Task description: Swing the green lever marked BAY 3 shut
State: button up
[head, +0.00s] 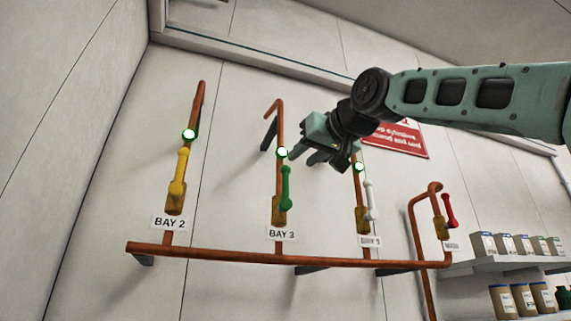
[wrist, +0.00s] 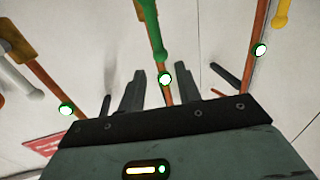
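The green lever (head: 286,188) stands about upright along the copper pipe above the BAY 3 label (head: 281,234), its knob end up, on a brass valve body (head: 279,211). It also shows at the top of the wrist view (wrist: 151,28), beyond my fingertips. My gripper (head: 302,150) is up and to the right of the lever in the head view, near the lit green lamp (head: 282,152). In the wrist view my gripper (wrist: 158,72) has its two fingers apart with nothing held; the pipe and lamp show between them. The lever appears clear of both fingers.
The yellow BAY 2 lever (head: 180,171) is to the left. A white lever (head: 369,199) and a red lever (head: 449,210) are to the right. A horizontal copper pipe (head: 220,256) runs below. A red sign (head: 400,139) hangs behind my arm; shelves (head: 515,265) stand at right.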

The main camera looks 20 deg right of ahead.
aim_at(288, 168)
jog(key=w+p, duration=0.1)
jog(key=w, duration=0.1)
jog(key=w+a+p, duration=0.1)
jog(key=w, duration=0.2)
jog(key=w+p, duration=0.1)
jog(key=w, duration=0.1)
jog(key=shift+w+a+r, duration=0.1)
jog(key=shift+w+a, duration=0.1)
jog(key=shift+a, duration=0.05)
jog(key=shift+w+a, duration=0.1)
jog(key=shift+w, duration=0.45)
grip_shut()
